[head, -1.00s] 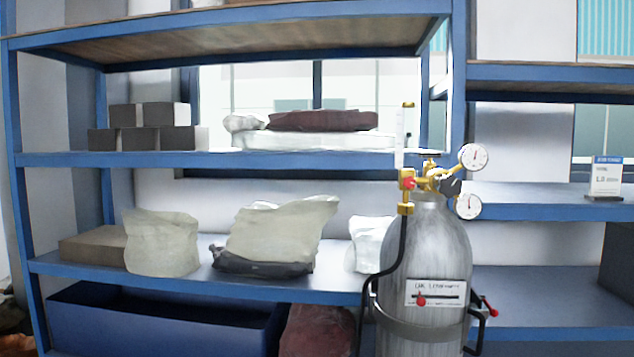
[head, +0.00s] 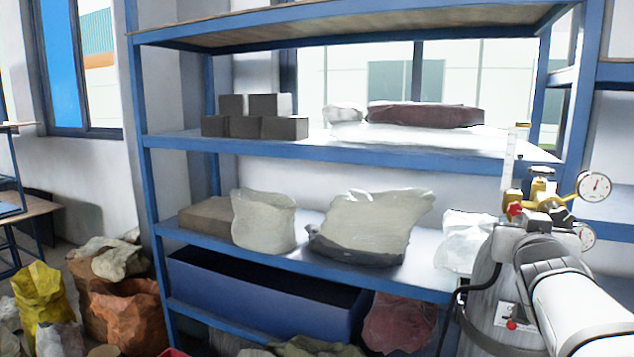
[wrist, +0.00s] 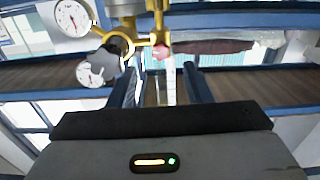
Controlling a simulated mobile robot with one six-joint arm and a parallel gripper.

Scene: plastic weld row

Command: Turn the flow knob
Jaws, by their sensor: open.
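The likely flow knob, a small red knob (head: 515,209), sits on the brass regulator (head: 541,190) below a clear upright flow tube (head: 515,150). The wrist view, which looks upside down, shows the red knob (wrist: 160,52) just past my fingertips, with the flow tube (wrist: 171,85) between the fingers in the picture. My gripper (wrist: 163,78) is open, its two dark fingers on either side of that line. I see no contact with the knob. In the head view my white arm covers much of the grey gas cylinder (head: 482,290) and the fingertips are hard to make out.
A gauge (head: 594,186) stands right of the regulator, with a second gauge (wrist: 90,74) and a dark grey knob (wrist: 105,62) close by. Blue shelves (head: 300,145) with bags and grey blocks (head: 247,127) stand behind.

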